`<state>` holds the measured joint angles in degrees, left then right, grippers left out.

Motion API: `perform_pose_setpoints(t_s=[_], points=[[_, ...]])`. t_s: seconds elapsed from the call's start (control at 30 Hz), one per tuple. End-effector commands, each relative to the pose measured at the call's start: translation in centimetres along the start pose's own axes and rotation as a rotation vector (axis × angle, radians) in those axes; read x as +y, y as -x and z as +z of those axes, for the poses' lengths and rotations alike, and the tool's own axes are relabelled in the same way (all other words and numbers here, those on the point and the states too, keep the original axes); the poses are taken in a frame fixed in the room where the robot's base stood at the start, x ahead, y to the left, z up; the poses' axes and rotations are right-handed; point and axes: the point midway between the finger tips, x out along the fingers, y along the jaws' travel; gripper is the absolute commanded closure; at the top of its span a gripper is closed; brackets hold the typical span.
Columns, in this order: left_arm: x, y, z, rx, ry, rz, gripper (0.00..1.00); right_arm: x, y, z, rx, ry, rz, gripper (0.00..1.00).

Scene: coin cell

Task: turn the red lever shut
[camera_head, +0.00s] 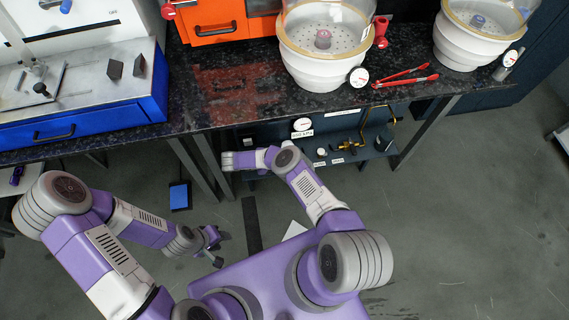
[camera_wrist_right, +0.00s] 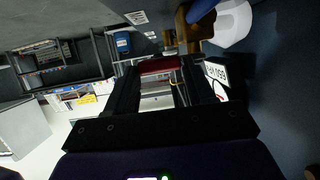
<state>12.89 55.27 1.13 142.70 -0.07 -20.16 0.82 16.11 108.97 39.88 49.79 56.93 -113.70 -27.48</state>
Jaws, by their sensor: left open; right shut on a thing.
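In the right wrist view, a dark red bar, which looks like the red lever (camera_wrist_right: 160,66), lies across between the fingertips of my right gripper (camera_wrist_right: 158,82). The gripper is shut on it. A brass fitting (camera_wrist_right: 192,30) shows just beyond it. In the head view my right arm reaches to the space under the bench. Its fingers and the lever cannot be made out there, so the lever's angle is unclear. My left gripper (camera_head: 213,246) is open and empty, low over the floor, well away from the bench.
Under the bench (camera_head: 235,100) is a dark panel with a gauge (camera_head: 303,124), labels and brass piping (camera_head: 350,146). Bench legs stand close to my right arm. White domed vessels (camera_head: 325,65) and red tongs (camera_head: 405,76) are on top. Floor at right is clear.

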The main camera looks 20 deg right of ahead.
Motion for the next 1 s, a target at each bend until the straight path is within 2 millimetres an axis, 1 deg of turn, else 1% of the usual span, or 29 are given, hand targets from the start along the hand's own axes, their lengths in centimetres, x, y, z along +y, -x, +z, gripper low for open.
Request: perform_pose_setpoints(t_s=[0.03, 0.2, 0.7, 0.73, 0.87, 1.0], points=[[-0.2, -0.54, -0.03, 0.0, 0.0, 0.0, 0.57, -0.14, -0.1, 0.2, 0.002, -0.011, 0.015, 0.77], [-0.38, -1.03, -0.05, 0.0, 0.0, 0.0, 0.57, -0.2, 0.03, 0.16, 0.001, -0.025, 0.052, 0.77], [-0.41, -1.12, -0.06, 0.0, 0.0, 0.0, 0.57, -0.19, 0.13, 0.09, 0.0, -0.029, 0.066, 0.77], [-0.41, -1.12, -0.06, 0.0, 0.0, 0.0, 0.57, -0.2, 0.13, 0.09, 0.0, -0.029, 0.066, 0.42], [-0.42, -1.12, -0.06, 0.0, 0.0, 0.0, 0.57, -0.2, 0.14, 0.09, 0.0, -0.028, 0.065, 0.22], [-0.42, -1.12, -0.06, 0.0, 0.0, 0.0, 0.57, -0.19, 0.17, 0.1, 0.0, -0.027, 0.064, 0.21]])
